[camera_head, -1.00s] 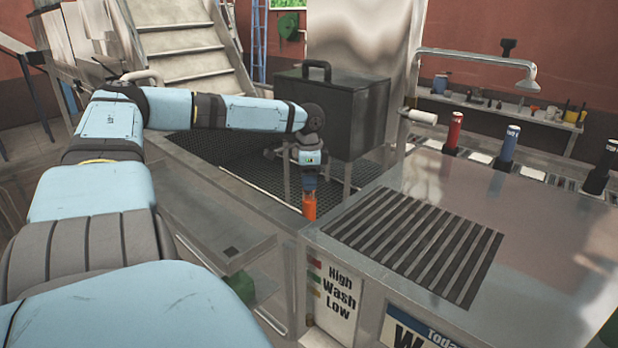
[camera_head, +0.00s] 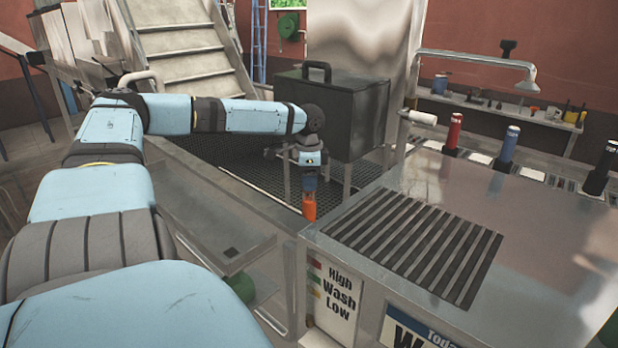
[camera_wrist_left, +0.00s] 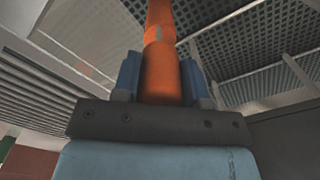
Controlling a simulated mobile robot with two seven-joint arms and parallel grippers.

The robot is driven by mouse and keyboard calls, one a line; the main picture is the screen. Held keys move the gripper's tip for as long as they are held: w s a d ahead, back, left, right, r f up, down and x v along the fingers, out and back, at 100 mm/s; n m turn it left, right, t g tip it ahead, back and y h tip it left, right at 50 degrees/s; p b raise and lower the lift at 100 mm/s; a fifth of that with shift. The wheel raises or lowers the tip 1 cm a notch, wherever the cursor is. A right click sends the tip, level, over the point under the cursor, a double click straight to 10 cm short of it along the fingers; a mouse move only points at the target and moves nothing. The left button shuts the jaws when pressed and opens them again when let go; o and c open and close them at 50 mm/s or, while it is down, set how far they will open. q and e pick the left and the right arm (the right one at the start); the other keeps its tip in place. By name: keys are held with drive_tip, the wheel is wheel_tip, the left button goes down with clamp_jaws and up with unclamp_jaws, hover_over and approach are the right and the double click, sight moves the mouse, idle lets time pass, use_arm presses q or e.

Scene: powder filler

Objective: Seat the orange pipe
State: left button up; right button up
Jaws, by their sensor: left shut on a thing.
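The orange pipe (camera_head: 309,208) shows in the head view below my left gripper (camera_head: 309,187), at the near left corner of the steel counter. In the left wrist view the orange pipe (camera_wrist_left: 160,55) runs up between the two blue fingers of my left gripper (camera_wrist_left: 160,78), which is shut on it. The pipe's far end runs out of the wrist picture. In the head view its lower end meets the counter's edge, and I cannot tell whether it touches anything there. My right gripper is not in view.
The steel counter (camera_head: 540,240) has a slotted grate (camera_head: 415,245) beside the pipe. Red, blue and dark bottle-like handles (camera_head: 510,143) stand along its far edge. A dark lidded box (camera_head: 335,110) on legs stands behind my left gripper. A metal mesh floor (camera_head: 235,165) lies beyond.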

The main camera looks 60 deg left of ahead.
use_arm(q)
drive_tip(key=shift+f+b, duration=1.2)
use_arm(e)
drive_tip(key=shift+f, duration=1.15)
use_arm(q)
drive_tip(key=shift+f+b, duration=0.8)
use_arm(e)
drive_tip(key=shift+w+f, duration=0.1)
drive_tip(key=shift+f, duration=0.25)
use_arm(q)
drive_tip(key=o, duration=1)
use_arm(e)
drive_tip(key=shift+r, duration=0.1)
use_arm(q)
drive_tip(key=shift+r+p, duration=0.65)
drive_tip(key=shift+r, duration=0.1)
wheel_tip(320, 180, up, 11)
drive_tip(key=p, duration=0.3)
drive_tip(key=shift+r+p, duration=0.15)
drive_tip(key=shift+p, duration=0.15)
drive_tip(key=shift+r, duration=0.55)
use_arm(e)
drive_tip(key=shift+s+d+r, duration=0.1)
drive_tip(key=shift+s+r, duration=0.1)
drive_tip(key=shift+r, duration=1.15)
